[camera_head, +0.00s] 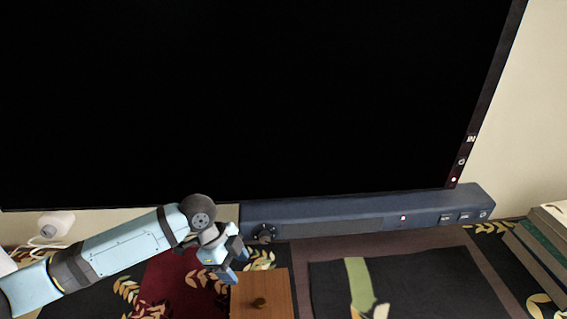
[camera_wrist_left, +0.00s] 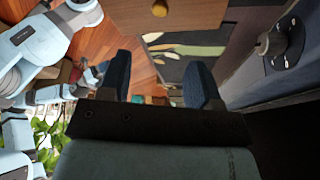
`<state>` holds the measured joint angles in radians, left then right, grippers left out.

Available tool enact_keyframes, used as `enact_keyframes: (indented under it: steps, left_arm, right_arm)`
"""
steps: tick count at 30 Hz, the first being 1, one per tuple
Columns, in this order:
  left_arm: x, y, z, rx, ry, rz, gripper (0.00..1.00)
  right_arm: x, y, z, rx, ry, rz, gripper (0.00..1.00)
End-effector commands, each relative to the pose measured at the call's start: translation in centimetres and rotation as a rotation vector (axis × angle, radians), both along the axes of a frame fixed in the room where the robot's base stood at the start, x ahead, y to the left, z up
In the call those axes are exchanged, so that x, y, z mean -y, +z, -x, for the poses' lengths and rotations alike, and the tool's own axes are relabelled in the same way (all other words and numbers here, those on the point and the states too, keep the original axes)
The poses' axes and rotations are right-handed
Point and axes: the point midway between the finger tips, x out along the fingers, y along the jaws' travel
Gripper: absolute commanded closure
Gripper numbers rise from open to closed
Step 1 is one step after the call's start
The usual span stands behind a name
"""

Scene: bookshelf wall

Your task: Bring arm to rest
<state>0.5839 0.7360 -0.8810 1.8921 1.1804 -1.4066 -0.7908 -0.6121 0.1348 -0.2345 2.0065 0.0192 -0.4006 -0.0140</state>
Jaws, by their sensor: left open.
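My left arm comes in from the left in the head view. Its gripper (camera_head: 233,268) hangs just left of a small wooden box or drawer front with a round knob (camera_head: 262,299). In the left wrist view the two blue fingers of the gripper (camera_wrist_left: 158,80) stand apart with nothing between them. The wooden piece with its knob (camera_wrist_left: 159,9) shows beyond the fingertips at the top of that view. My right gripper is not clearly in view.
A large black screen (camera_head: 250,100) fills the back. A dark blue soundbar (camera_head: 370,225) runs along its foot, close behind the gripper. Books (camera_head: 548,235) are stacked at the right, and a white device (camera_head: 56,223) stands at the left. The dark mat (camera_head: 420,285) looks mostly clear.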

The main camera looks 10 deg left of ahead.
Motion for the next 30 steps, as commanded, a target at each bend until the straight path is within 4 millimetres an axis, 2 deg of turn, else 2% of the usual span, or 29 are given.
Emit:
enact_keyframes:
  steps: [4,8,12,16,22,30]
  left_arm:
    - [1.2,-0.5,0.4,0.011,0.04,0.033,0.42]
    - [3.9,-1.6,1.4,0.05,0.163,0.123,0.42]
    - [6.6,-2.8,2.8,0.098,0.371,0.253,0.42]
    - [7.7,-3.6,4.4,0.139,0.579,0.361,0.42]
    - [6.7,-4.6,7.9,0.202,0.905,0.486,0.42]
    - [2.4,-5.7,14.8,0.305,1.243,0.541,0.42]
  right_arm:
    - [0.0,0.6,0.0,-0.001,0.0,0.0,0.47]
    - [0.0,2.0,0.0,0.001,0.0,0.002,0.47]
    - [0.1,3.7,0.0,0.005,0.0,0.004,0.47]
    - [0.2,5.2,0.0,0.007,-0.001,0.007,0.47]
    - [0.4,7.3,0.1,0.008,-0.002,0.013,0.47]
    - [0.5,9.4,0.2,0.011,-0.002,0.017,0.47]
